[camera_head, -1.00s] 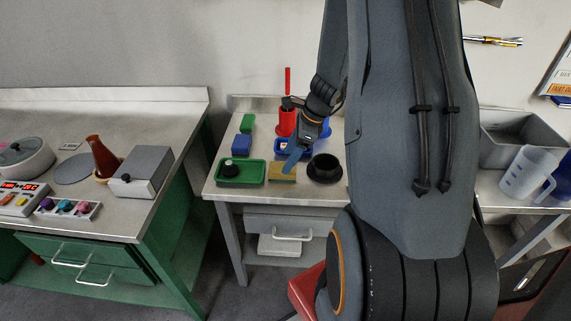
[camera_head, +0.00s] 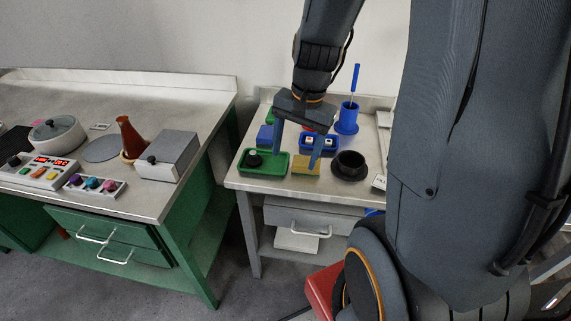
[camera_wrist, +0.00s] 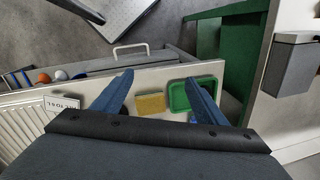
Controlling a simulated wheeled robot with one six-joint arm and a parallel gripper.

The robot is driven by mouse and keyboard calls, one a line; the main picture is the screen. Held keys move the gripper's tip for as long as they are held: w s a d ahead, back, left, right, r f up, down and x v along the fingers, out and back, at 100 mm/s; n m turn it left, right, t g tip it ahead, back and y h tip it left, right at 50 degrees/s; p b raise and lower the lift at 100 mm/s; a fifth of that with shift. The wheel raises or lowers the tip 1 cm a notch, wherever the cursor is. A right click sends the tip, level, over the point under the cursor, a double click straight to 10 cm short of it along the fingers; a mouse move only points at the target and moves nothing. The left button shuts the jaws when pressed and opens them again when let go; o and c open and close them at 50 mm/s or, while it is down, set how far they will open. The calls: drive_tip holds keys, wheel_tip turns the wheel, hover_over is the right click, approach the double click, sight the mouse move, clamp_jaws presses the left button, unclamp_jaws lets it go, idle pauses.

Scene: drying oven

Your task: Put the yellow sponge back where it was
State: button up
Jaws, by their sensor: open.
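The yellow sponge (camera_head: 306,164) lies at the front of the small grey table (camera_head: 250,183), between the green tray and a black round dish. My gripper (camera_head: 298,155) points down over the table front, its two blue fingers apart and nothing between them that I can see held. In the head view one finger overlaps the green tray and the other the sponge. In the wrist view the sponge (camera_wrist: 151,103) shows between the open fingers (camera_wrist: 159,77), nearer the left one. I cannot tell whether a finger touches it.
The green tray (camera_head: 247,171) holds a dark knobbed thing. The black dish (camera_head: 349,165) stands to the right. Behind are a blue sponge (camera_head: 264,136), a blue tray (camera_head: 302,147) and a blue holder (camera_head: 347,121). A drawer (camera_head: 310,222) is below. A green bench (camera_head: 160,208) stands at left.

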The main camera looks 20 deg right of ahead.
drive_tip(key=s+a+r+n+h, duration=0.1)
drive_tip(key=s+a+n, duration=0.4)
drive_tip(key=n, duration=0.4)
drive_tip(key=shift+a+n+t, duration=0.3)
drive_tip(key=shift+a+n, duration=0.1)
drive_tip(key=shift+f, duration=0.15)
drive_tip(key=shift+c, duration=0.3)
